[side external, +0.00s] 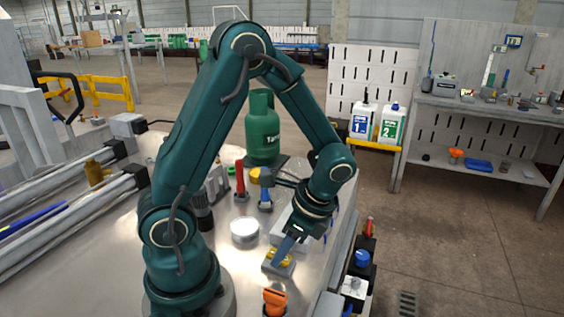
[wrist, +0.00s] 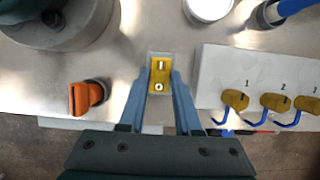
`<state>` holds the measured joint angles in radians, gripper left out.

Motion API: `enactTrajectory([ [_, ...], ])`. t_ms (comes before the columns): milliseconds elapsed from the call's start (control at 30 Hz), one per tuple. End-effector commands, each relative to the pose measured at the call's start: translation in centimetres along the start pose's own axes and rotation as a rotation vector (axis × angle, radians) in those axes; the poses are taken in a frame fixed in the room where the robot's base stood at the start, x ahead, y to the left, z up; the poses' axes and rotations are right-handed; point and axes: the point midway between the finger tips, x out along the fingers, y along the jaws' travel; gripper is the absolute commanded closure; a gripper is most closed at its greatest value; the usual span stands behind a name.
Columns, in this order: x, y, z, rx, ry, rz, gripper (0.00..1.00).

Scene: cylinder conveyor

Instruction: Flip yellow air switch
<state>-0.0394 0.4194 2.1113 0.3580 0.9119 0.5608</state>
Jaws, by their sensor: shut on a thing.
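The yellow air switch (side external: 280,256) sits on a small grey base near the table's right edge. In the wrist view the yellow switch (wrist: 159,76) has a bar mark on its far half and a round mark on its near half. My gripper (side external: 276,260) points down at it from above. In the wrist view the blue fingers of my gripper (wrist: 159,82) lie on both sides of the switch, shut on it. The fingers hide part of the switch in the side view.
An orange knob (wrist: 85,97) stands left of the switch. A grey box (wrist: 225,70) with numbered yellow handles and blue hooks lies to the right. A white round container (side external: 244,231) and a green gas cylinder (side external: 262,127) stand farther back. Bare metal tabletop lies around the switch.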

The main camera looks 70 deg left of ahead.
Motion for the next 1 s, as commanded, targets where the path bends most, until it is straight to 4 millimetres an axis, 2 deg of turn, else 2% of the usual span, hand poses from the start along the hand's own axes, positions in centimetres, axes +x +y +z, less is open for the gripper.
enactTrajectory([
  [500, 0.2, 0.1, 1.0, -0.009, 0.336, 0.008, 1.0],
  [1000, 0.3, 0.0, 1.2, -0.001, 0.43, 0.001, 1.0],
])
